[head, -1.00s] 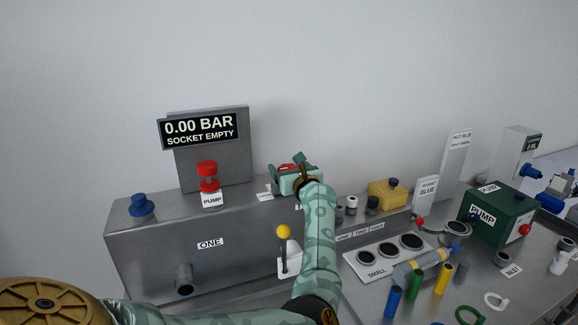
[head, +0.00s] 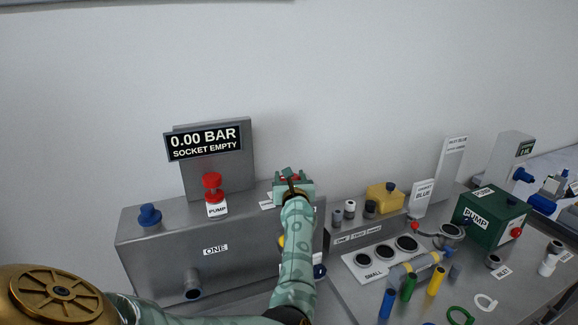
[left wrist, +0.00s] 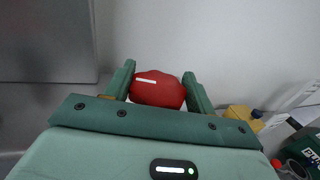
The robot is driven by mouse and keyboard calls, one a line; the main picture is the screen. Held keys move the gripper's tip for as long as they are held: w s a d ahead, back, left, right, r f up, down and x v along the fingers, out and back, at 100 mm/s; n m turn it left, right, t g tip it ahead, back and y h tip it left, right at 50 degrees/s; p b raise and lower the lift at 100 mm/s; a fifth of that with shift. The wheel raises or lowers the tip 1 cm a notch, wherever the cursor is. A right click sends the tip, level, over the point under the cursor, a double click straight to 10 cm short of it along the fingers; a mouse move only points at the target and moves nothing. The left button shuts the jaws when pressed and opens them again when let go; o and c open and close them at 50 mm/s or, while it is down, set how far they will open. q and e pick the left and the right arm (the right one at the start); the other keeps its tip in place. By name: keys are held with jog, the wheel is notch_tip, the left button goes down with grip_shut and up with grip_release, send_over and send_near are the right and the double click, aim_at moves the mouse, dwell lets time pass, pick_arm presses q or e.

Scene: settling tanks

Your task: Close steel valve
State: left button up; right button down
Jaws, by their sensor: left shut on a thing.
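The steel tank marked ONE (head: 165,240) stands at the left, with a display (head: 205,140) on top reading 0.00 BAR, SOCKET EMPTY. My left gripper (head: 291,180) is over the tank's right end. It is shut on a red valve knob, of which a little red shows there in the head view. In the left wrist view the red knob (left wrist: 158,92) sits between both fingers, with a white mark line near its upper left. The knob's mount is hidden by the gripper. My right gripper is not in view.
A red pump button (head: 212,181) and a blue knob (head: 150,214) stand on the tank. A yellow-balled lever (head: 281,240) is mostly behind my forearm. At right are a yellow block (head: 385,198), a green pump box (head: 490,215) and several coloured cylinders.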

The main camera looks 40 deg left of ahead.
pick_arm(q)
jog(key=m+t+h+p, duration=0.3)
jog(key=shift+r+h, duration=0.1)
jog(key=shift+h, duration=0.2)
jog(key=shift+a+m+t+h+p, duration=0.1)
jog(key=shift+m+t+h+p, duration=0.35)
jog(key=shift+h+p, duration=0.25)
jog(key=shift+m+t+h, duration=0.45)
jog(key=shift+m+h, duration=0.3)
jog(key=shift+h, duration=0.25)
jog(key=shift+m+h, duration=0.4)
jog(key=shift+h, duration=0.2)
jog(key=shift+f+m+t+h+b, duration=0.15)
jog(key=shift+m+t+h, duration=0.1)
jog(key=shift+m+h, duration=0.25)
jog(key=shift+f+m+t+h+b, duration=0.15)
jog(key=shift+m+t+h, duration=0.15)
jog(key=shift+h, duration=0.4)
jog(key=shift+r+m+h+b, duration=0.15)
jog(key=shift+m+h+b, duration=1.2)
jog(key=shift+h, duration=0.85)
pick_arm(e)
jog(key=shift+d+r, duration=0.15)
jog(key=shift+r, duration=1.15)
pick_arm(q)
jog(key=o, duration=1)
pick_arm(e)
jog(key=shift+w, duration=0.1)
